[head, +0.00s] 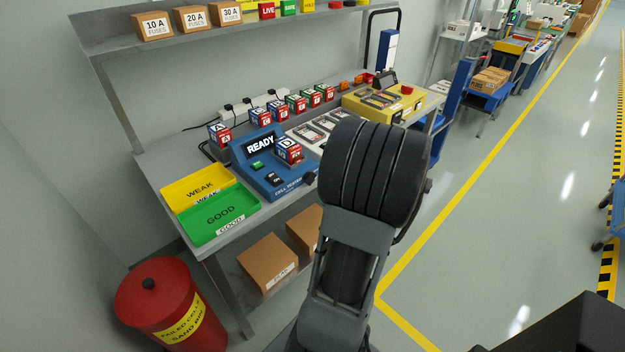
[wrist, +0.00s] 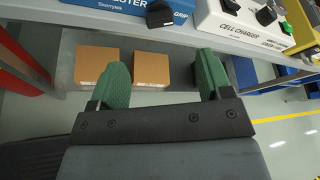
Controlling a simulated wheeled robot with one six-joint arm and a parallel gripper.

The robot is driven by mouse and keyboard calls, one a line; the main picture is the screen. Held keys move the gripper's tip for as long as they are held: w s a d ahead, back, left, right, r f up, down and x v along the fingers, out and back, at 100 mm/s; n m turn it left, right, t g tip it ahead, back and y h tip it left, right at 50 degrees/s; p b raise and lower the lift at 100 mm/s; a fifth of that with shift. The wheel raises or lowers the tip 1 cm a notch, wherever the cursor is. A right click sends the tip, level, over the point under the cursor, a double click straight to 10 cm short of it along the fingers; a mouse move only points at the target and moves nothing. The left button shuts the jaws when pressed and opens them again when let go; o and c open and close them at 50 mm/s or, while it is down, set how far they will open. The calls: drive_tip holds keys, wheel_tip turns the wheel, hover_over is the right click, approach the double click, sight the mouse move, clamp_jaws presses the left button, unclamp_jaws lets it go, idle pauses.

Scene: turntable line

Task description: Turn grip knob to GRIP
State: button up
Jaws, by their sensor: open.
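The grip knob (wrist: 160,14) is black and sits on the front face of the blue cell tester (wrist: 112,5), at the top of the wrist view. The word GRIP is printed just right of it. I cannot tell exactly which way the knob points. The knob also shows small at the tester's front right corner in the head view (head: 310,179). My gripper (wrist: 162,72) is open and empty, its two green fingers below the knob in the wrist picture and apart from it. In the head view my arm hides the gripper.
A white cell charger (wrist: 245,22) with knobs stands right of the tester. Cardboard boxes (wrist: 151,68) lie under the bench. Yellow WEAK (head: 192,187) and green GOOD (head: 215,217) trays sit left of the tester. A red bin (head: 160,300) stands at the bench's near end.

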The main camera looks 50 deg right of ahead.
sight(312, 177)
drive_tip(key=x, duration=1.1)
drive_tip(key=shift+w+f, duration=0.1)
drive_tip(key=shift+w, duration=0.25)
drive_tip(key=shift+c, duration=0.3)
drive_tip(key=c, duration=0.9)
drive_tip(key=shift+o, duration=0.2)
drive_tip(key=shift+d+r+m+y+p, duration=0.15)
drive_tip(key=shift+r+m+y+p, duration=0.1)
drive_tip(key=shift+m+y+p, duration=0.55)
drive_tip(key=shift+d+f+m+y+p, duration=0.1)
drive_tip(key=shift+d+m+y+p, duration=0.15)
drive_tip(key=shift+m+y+p, duration=0.7)
drive_tip(key=shift+m+h+p, duration=0.25)
drive_tip(key=shift+m+p, duration=0.1)
drive_tip(key=shift+p, duration=0.15)
